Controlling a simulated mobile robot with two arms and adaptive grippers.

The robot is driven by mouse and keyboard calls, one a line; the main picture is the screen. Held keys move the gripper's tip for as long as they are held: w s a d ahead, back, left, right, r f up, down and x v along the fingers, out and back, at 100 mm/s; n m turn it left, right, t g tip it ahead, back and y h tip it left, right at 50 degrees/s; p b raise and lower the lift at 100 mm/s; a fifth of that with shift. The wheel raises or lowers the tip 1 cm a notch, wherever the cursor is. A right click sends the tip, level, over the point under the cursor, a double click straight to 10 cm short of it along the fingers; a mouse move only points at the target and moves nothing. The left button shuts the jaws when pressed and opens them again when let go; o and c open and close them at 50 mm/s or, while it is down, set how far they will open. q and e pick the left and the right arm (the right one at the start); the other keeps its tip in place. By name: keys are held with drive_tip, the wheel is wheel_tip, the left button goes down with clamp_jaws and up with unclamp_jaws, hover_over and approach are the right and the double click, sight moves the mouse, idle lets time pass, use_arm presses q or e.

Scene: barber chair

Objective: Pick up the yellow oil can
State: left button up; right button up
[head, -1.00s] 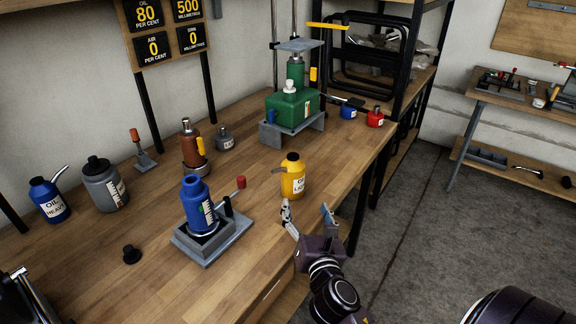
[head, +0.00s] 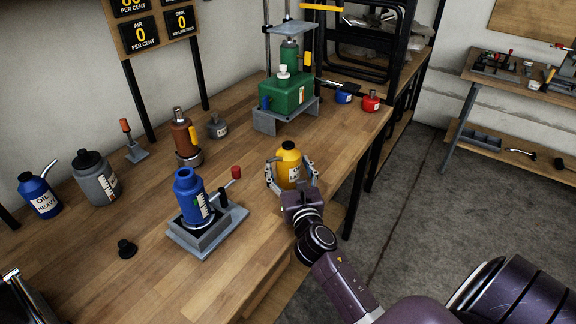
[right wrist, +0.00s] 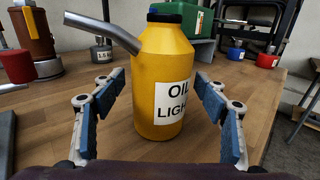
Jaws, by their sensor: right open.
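The yellow oil can (head: 288,167) stands upright on the wooden workbench near its front edge. It has a black cap, and the right wrist view shows the can (right wrist: 160,65) with a grey spout pointing left and a white "OIL LIGHT" label. My right gripper (head: 291,175) is open around the can, one finger on each side. In the right wrist view the blue-padded fingers (right wrist: 160,130) stand apart from the can, with a gap on both sides. At the lower left of the head view is a metallic part (head: 22,292); I cannot tell if it is my left gripper.
A blue bottle (head: 190,190) sits on a grey stand with a red-knobbed lever, left of the can. A green press (head: 290,95) stands behind. A blue oil can (head: 40,195) and a grey bottle (head: 98,178) are at the left.

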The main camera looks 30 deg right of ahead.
sight(288, 144)
drive_tip(key=c, duration=1.8)
use_arm(q)
drive_tip(key=shift+s, duration=0.25)
use_arm(e)
drive_tip(key=shift+r, duration=0.15)
wheel_tip(288, 144, up, 10)
drive_tip(key=p, duration=0.3)
drive_tip(key=shift+f, duration=0.25)
use_arm(q)
wheel_tip(288, 144, up, 5)
drive_tip(key=shift+d+f+p, duration=0.1)
drive_tip(key=shift+f+p, duration=0.1)
drive_tip(key=shift+p, duration=0.6)
use_arm(e)
wheel_tip(288, 144, up, 10)
drive_tip(key=shift+r, duration=0.2)
